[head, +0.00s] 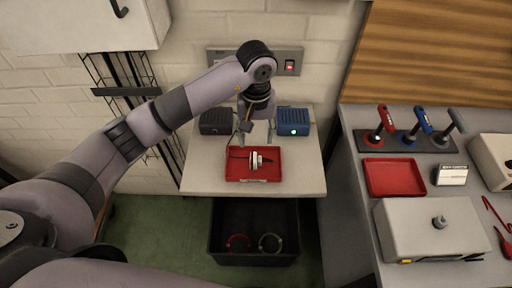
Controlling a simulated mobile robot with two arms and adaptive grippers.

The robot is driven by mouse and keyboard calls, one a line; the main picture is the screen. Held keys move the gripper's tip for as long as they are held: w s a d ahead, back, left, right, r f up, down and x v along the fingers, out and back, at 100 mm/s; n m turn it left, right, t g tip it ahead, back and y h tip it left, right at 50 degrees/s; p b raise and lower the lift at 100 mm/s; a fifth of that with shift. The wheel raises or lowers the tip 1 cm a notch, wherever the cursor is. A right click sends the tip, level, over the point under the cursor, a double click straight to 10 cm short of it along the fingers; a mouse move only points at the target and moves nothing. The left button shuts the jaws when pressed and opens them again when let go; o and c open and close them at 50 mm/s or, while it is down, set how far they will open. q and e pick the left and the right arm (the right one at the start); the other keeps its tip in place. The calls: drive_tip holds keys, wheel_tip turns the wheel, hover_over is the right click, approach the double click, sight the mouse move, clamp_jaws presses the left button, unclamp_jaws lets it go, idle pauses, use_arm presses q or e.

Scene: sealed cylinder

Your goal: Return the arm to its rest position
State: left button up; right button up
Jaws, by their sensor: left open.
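My left arm comes in from the left and bends down at the back of the small white table (306,180). My left gripper (255,139) points down, open, above the back edge of a red tray (235,177) on that table. A small round silver and white part (256,160) lies in the tray, just in front of the fingers. It appears apart from them, with nothing visible between the fingers. My right gripper is out of view.
A black box (215,121) and a blue box (293,121) flank the gripper. A black bin (254,253) with two rings stands below. The right bench (352,215) holds coloured-handled tools (424,120), another red tray (394,178) and a grey case (420,225). A wall cabinet (75,25) hangs upper left.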

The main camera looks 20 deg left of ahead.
use_arm(q)
drive_tip(key=shift+r, duration=0.45)
drive_tip(key=shift+d, duration=0.1)
